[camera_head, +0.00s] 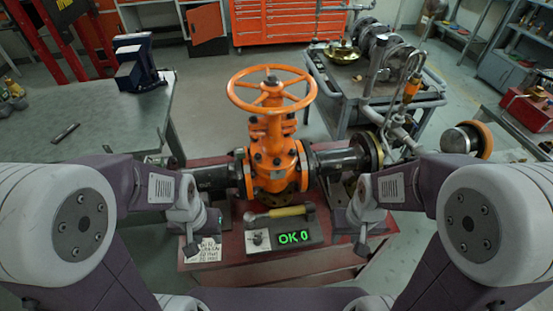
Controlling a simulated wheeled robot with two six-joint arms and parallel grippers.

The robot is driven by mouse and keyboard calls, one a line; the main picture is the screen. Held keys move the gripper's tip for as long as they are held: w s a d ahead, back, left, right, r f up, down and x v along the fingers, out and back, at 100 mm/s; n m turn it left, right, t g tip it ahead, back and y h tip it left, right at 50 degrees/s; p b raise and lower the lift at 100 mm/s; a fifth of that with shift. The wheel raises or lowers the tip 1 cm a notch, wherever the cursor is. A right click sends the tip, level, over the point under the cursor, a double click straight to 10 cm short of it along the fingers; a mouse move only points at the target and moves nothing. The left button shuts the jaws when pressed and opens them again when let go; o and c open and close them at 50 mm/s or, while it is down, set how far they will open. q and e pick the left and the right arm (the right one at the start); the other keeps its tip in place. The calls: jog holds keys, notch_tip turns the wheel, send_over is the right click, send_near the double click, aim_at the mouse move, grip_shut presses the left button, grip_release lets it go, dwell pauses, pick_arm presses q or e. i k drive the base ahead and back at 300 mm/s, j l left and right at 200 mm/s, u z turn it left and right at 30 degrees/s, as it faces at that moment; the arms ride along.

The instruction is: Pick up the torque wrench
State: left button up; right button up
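The torque wrench (286,212), a short tool with a yellow handle and grey ends, lies across the back of a dark box (309,236) with a green "OK 0" display. The box stands on the red bench (262,263) in front of the orange gate valve (274,145). My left gripper (188,246) hangs to the left of the box and points down. My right gripper (361,246) hangs to the right of the box and points down. Both are apart from the wrench. Their fingertips are too small to tell whether they are open.
Dark pipes run out from both sides of the valve, behind my grippers. A paper note (209,249) lies left of the box. A grey workbench (95,120) with a vise (138,65) is at the left. A grey cart (345,95) with pipe fittings stands behind right.

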aim_at(250, 218)
jog(key=l+u, duration=0.15)
jog(key=u, duration=0.3)
jog(key=l+u, duration=0.2)
jog(key=u, duration=0.25)
jog(key=l+u, duration=0.2)
jog(key=u, duration=0.3)
